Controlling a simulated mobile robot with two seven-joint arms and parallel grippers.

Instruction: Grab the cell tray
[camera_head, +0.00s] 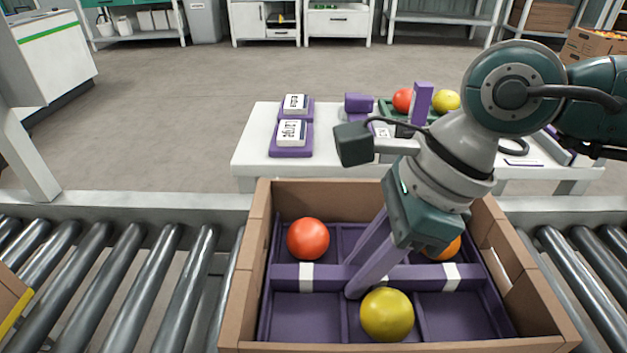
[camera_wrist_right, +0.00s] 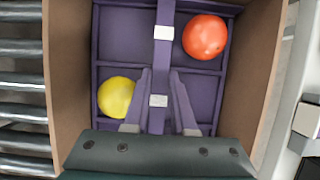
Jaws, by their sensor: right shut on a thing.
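The purple cell tray (camera_head: 300,318) sits inside an open cardboard box, with a raised bar with white bands across its middle. It holds a red tomato (camera_head: 308,239), a yellow tomato (camera_head: 387,314) and an orange tomato (camera_head: 442,250), the last partly hidden behind my right gripper. My right gripper (camera_head: 353,278) reaches down into the box and is shut on the tray's bar. In the right wrist view, the tray (camera_wrist_right: 125,35) shows with the fingers (camera_wrist_right: 160,76) on either side of the bar. My left gripper is not in view.
The cardboard box (camera_head: 252,250) stands on a roller conveyor (camera_head: 130,275), its walls close around the tray. Behind it, a white table (camera_head: 255,150) carries purple stands with displays (camera_head: 291,135) and a green tray (camera_head: 385,106) with tomatoes. Another box edge (camera_head: 12,305) shows at left.

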